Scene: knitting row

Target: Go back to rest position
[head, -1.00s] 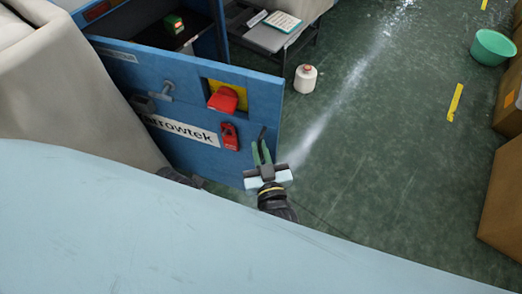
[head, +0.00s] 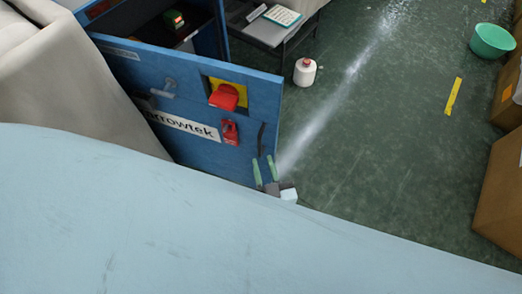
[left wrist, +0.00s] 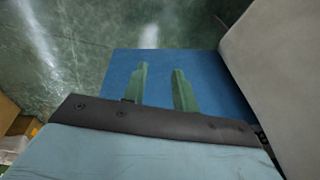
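I cannot tell how far the fingers are from the panel.
The blue panel door (head: 190,90) carries a red switch (head: 224,97) on yellow and a red padlock (head: 230,132). A white bottle (head: 305,72) stands on the green floor beyond it. A green basin (head: 491,43) and cardboard boxes (head: 498,200) are at right. The floor between is clear.

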